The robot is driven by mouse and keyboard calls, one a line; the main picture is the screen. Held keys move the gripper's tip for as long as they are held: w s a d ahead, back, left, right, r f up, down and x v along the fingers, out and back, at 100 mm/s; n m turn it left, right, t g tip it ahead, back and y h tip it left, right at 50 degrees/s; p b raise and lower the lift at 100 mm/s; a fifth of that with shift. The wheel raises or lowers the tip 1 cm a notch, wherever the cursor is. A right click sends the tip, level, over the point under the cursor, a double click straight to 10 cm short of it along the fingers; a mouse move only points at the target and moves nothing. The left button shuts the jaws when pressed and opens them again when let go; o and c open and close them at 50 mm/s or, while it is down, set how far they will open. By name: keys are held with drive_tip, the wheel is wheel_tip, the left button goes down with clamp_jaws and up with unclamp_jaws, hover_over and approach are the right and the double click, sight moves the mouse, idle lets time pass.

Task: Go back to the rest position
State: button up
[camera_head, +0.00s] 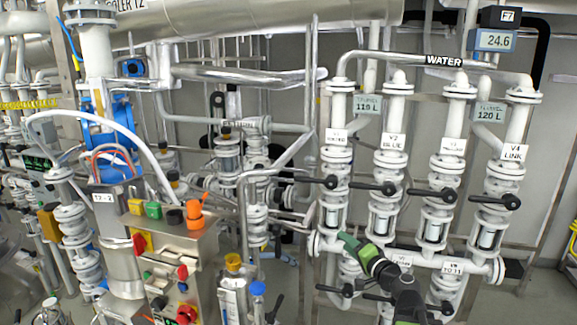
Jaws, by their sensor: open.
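My gripper (354,247) is in the lower middle of the head view, at the end of my dark arm that rises from the bottom edge. It has green parts and points up and to the left. It is open, and I see nothing held in it. It appears in front of the lower part of the white water piping (423,262). I cannot tell whether it touches the piping.
White vertical pipes with black valve handles (374,188) stand behind my gripper. A steel control box (180,262) with coloured buttons and an orange knob stands left. A yellow-capped container (233,290) is between them. Grey floor (540,295) shows at right.

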drive_tip(key=s+a+f+n+g, duration=0.4)
drive_tip(key=a+f+g, duration=0.1)
drive_tip(key=a+f, duration=0.25)
drive_tip(key=s+a+f+n+g, duration=0.4)
drive_tip(key=a+f, duration=0.3)
drive_tip(key=f, duration=0.1)
drive_tip(key=s+d+f+g+h, duration=0.6)
drive_tip(key=s+d+f+h, duration=0.1)
drive_tip(key=s+d, duration=0.5)
drive_tip(key=shift+s+f+g+b, duration=0.15)
drive_tip(key=shift+f+g+b, duration=0.15)
drive_tip(key=shift+b, duration=0.05)
drive_tip(key=shift+a, duration=0.1)
